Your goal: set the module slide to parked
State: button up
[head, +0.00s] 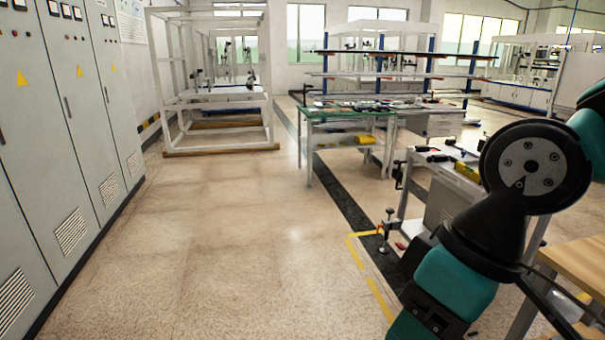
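I cannot make out the module slide in the head view. A white gantry-like frame (210,104) stands at the back left, with small dark equipment and a pale bed inside it. No slide or its setting can be told apart there at this size. My arm, teal and black, fills the right side of the picture. My gripper is not in the picture.
Grey cabinets (62,130) line the left wall. A green-topped table (345,113) with small items stands at the centre back. A workbench (440,170) and a wooden table (580,258) are at the right. The floor (220,240) at left centre is clear.

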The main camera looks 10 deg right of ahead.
aim_at(468, 156)
jog(key=z, duration=0.15)
jog(key=i, duration=2.1)
jog(key=z, duration=0.95)
jog(key=i, duration=1.6)
jog(key=z, duration=0.6)
